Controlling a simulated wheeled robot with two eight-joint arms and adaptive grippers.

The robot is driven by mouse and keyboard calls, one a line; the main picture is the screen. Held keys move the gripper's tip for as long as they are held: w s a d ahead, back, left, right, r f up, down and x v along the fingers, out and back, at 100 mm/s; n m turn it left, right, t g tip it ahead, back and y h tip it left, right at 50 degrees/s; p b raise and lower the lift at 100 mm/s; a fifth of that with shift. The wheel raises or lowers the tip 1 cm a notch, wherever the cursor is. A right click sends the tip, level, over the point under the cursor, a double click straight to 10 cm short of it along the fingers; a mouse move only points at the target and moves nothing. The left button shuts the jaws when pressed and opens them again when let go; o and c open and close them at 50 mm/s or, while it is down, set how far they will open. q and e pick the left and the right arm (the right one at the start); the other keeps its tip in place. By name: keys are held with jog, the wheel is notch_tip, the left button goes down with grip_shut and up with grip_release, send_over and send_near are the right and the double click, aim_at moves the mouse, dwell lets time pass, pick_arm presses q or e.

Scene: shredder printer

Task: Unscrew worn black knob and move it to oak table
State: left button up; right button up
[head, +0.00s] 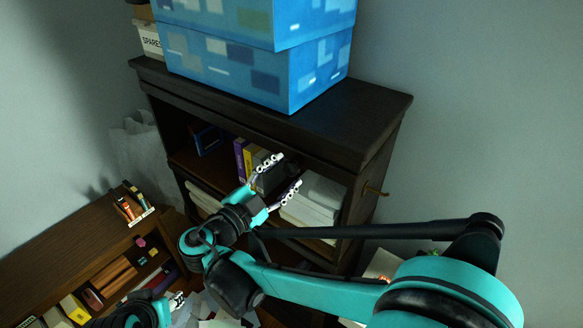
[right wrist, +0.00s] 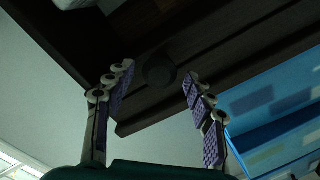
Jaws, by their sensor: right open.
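The black knob (right wrist: 160,71) shows in the right wrist view as a dark round shape against dark wood. It appears between and beyond the fingertips of my right gripper (right wrist: 160,78), with no finger visibly touching it. In the head view my right gripper (head: 286,171) is open in front of the dark cabinet (head: 350,125), fingers pointing towards its open shelf. The knob cannot be made out clearly there. My left gripper (head: 177,300) is low in the head view, small and partly cut off, its opening unclear. I cannot identify an oak table.
A large blue patterned box (head: 320,75) stands on the cabinet, beside a box marked SPARES (head: 149,40). Books (head: 247,160) and white paper stacks (head: 315,200) fill the shelves. A low brown bookcase (head: 60,262) stands at lower left. Papers lie loose on the floor.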

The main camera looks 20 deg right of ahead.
jog(key=shift+d, duration=0.1)
jog(key=shift+m, duration=0.6)
jog(key=m, duration=0.4)
jog(key=shift+m, duration=0.4)
jog(key=shift+x, duration=1.25)
grip_shut()
